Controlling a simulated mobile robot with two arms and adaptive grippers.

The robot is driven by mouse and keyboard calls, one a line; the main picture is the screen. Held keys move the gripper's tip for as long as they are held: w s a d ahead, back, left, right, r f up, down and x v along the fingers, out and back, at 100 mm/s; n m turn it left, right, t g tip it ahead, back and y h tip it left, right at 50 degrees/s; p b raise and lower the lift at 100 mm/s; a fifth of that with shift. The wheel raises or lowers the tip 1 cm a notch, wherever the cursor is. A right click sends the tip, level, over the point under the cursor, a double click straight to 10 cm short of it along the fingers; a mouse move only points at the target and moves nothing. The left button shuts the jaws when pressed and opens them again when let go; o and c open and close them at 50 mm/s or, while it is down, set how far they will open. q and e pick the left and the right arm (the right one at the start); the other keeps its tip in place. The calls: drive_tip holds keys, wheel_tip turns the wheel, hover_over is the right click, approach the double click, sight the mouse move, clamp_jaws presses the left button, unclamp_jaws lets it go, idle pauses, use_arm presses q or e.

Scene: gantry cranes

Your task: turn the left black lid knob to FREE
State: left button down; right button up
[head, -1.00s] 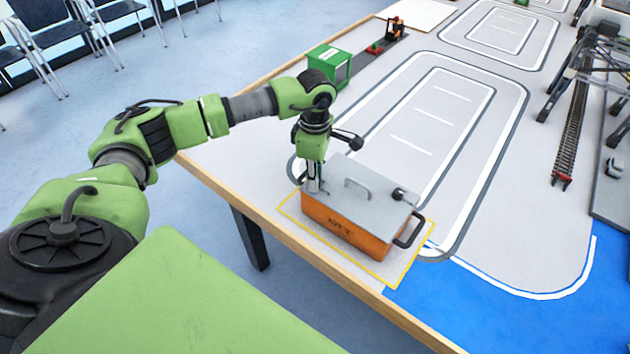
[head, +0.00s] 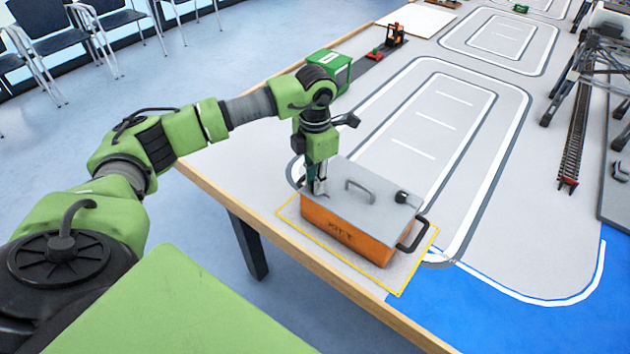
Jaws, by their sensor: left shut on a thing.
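An orange box (head: 345,235) marked "KIT" stands inside a yellow outline near the table's front edge. Its grey lid (head: 365,207) is on, with a grey bar handle (head: 360,187) in the middle. A black knob (head: 401,197) sits at the lid's right end. My left gripper (head: 319,188) points down at the lid's left end and is shut there. The left black knob is hidden by its fingers, so I cannot see which way it points. My right gripper is not in view.
A black side handle (head: 412,236) sticks out from the box's right end. A green container (head: 334,68) stands behind my left wrist. A crane frame (head: 585,75) and a track (head: 575,140) are at the right. The white-lined roadway behind the box is clear.

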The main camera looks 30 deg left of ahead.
use_arm(q)
drive_tip(key=shift+n, duration=0.4)
drive_tip(key=c, duration=1.9)
unclamp_jaws()
wheel_tip(320, 180, up, 12)
drive_tip(key=shift+r, duration=0.1)
